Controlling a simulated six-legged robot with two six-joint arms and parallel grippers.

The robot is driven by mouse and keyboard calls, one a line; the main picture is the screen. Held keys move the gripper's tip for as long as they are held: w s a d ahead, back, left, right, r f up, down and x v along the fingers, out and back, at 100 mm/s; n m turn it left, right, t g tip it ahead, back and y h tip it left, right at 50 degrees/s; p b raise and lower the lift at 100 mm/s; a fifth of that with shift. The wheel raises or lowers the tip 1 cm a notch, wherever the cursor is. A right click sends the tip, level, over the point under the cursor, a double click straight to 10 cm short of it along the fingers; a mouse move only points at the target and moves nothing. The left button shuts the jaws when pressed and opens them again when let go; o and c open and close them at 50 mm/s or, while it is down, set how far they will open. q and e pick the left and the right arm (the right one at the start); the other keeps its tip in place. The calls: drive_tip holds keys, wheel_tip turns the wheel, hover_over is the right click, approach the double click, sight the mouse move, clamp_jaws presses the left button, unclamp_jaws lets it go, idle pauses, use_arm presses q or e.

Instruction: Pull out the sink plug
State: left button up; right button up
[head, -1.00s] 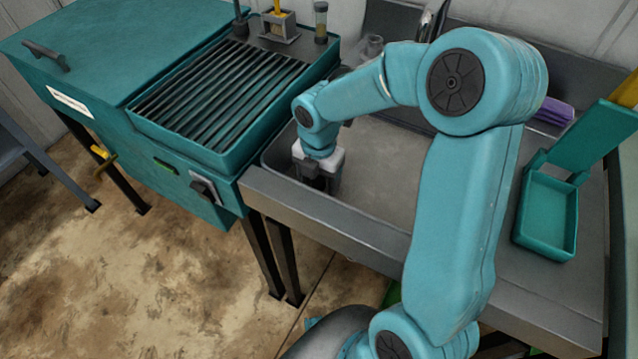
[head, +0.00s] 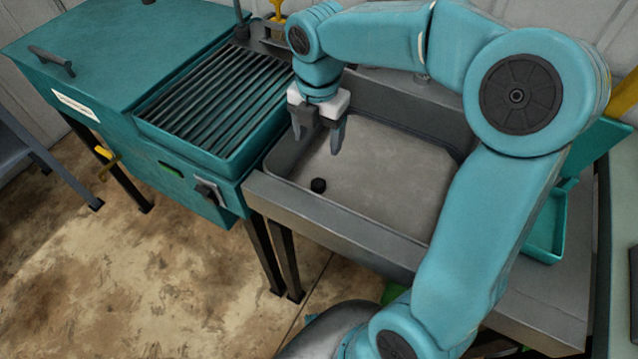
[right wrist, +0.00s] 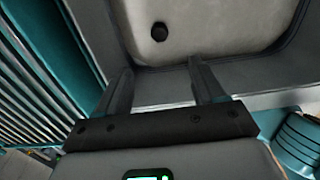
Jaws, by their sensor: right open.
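The sink plug (head: 318,185) is a small black round stub on the grey floor of the sink (head: 385,190), near its left front corner. I cannot tell whether it sits in the drain or lies loose. My right gripper (head: 318,142) is raised above the sink, fingers pointing down, open and empty, apart from the plug. In the right wrist view the plug (right wrist: 159,32) shows beyond the two spread fingertips (right wrist: 160,68), roughly midway between them. My left gripper is not in view.
A teal unit with a ribbed rack (head: 215,95) adjoins the sink on the left. The sink's raised metal rim (head: 330,222) runs along the front. A teal open box (head: 548,228) stands on the right counter, partly behind my arm. The sink floor around the plug is clear.

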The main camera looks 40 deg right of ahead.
sight(318, 183)
drive_tip(key=shift+r+p, duration=0.35)
drive_tip(key=shift+r, duration=0.15)
drive_tip(key=shift+c, duration=0.4)
wheel_tip(318, 183, down, 15)
drive_tip(key=p, duration=0.4)
drive_tip(key=shift+f, duration=0.2)
clamp_jaws()
drive_tip(key=shift+r+p, duration=0.35)
drive_tip(key=shift+r, duration=0.05)
drive_tip(key=shift+r+p, duration=1.1)
drive_tip(key=shift+r, duration=0.05)
